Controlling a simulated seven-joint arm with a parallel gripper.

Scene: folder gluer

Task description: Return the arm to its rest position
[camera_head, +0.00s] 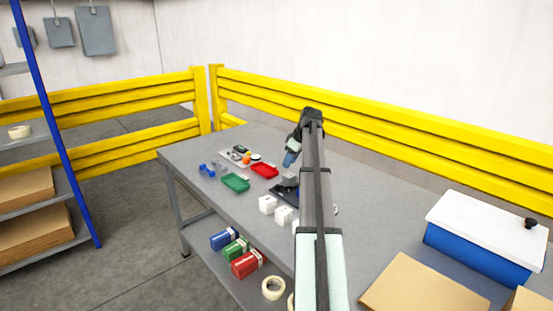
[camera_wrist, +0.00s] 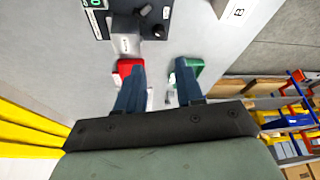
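My arm stretches out over the grey table (camera_head: 345,165) in the head view. My gripper (camera_head: 290,159) hangs above the table beyond the dark device (camera_head: 283,194). In the wrist view my gripper (camera_wrist: 160,82) shows two blue fingers spread well apart, with no object held between them. Past the fingertips lie the red tray (camera_wrist: 127,67), the green tray (camera_wrist: 192,66) and the dark device (camera_wrist: 155,20) with a grey block on it. My arm hides part of the table in the head view.
White boxes (camera_head: 267,204) stand left of my arm. The red tray (camera_head: 265,170), green tray (camera_head: 235,183) and small blue parts (camera_head: 207,170) lie farther left. A blue box with a white lid (camera_head: 485,240) stands right. Yellow rails (camera_head: 400,142) run behind the table.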

